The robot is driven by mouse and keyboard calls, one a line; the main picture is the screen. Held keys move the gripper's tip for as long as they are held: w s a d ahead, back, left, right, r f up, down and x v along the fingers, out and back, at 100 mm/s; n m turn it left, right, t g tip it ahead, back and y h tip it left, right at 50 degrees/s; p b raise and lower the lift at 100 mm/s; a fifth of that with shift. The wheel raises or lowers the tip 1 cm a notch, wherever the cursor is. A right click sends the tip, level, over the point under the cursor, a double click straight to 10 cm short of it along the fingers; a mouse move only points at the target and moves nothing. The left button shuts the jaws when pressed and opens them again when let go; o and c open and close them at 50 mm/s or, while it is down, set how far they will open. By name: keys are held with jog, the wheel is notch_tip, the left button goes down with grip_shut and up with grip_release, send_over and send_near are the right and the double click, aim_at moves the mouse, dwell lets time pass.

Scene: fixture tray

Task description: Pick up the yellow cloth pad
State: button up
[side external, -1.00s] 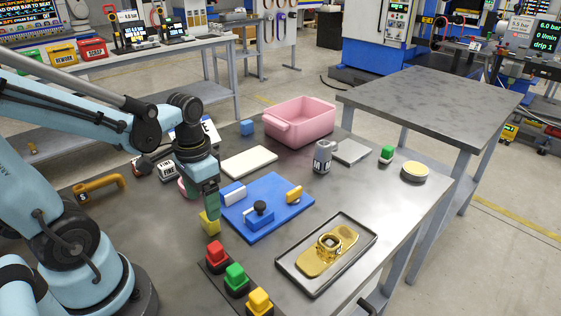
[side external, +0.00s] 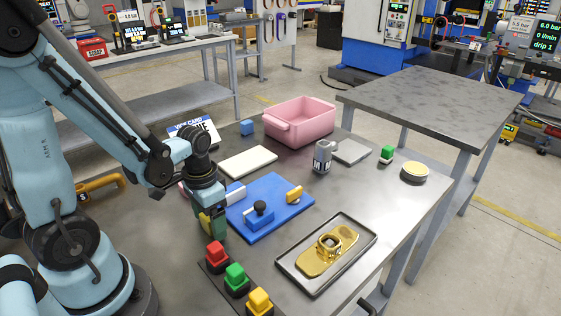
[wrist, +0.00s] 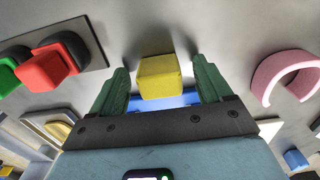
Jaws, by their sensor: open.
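The yellow pad (side external: 205,223) is a small block-like piece on the grey table, left of the blue fixture plate. In the side view my gripper partly hides it. In the wrist view the yellow pad (wrist: 159,77) lies between the two green fingers, with a gap visible on each side. My gripper (side external: 212,224) points down at the pad, open, with its fingers on either side of it. In the wrist view my gripper (wrist: 160,80) holds nothing. I cannot tell the exact height of the fingertips.
The blue plate (side external: 285,222) with its clamps sits close at the right. Red (side external: 215,254), green and yellow buttons stand in front. A pink curved object (wrist: 277,76) lies near the gripper. A metal tray (side external: 291,277) holds a gold part. A pink bin (side external: 303,124) stands behind.

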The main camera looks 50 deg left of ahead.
jog(key=shift+f, duration=0.15)
jog(key=shift+c, duration=0.3)
jog(key=c, duration=1.1)
notch_tip(320, 180, up, 2)
notch_tip(320, 180, up, 2)
jog(key=shift+r, duration=0.1)
jog(key=s+d+r, duration=0.1)
jog(key=d+r, duration=0.1)
jog(key=d, duration=0.1)
jog(key=s+d+r, duration=0.1)
jog(key=d+r, duration=0.1)
jog(key=d, duration=0.2)
jog(key=s+d+r, duration=0.1)
jog(key=d+r, duration=0.1)
jog(key=d, duration=0.2)
jog(key=shift+s+d+r, duration=0.1)
jog(key=shift+s+r, duration=0.1)
jog(key=shift+r, duration=0.2)
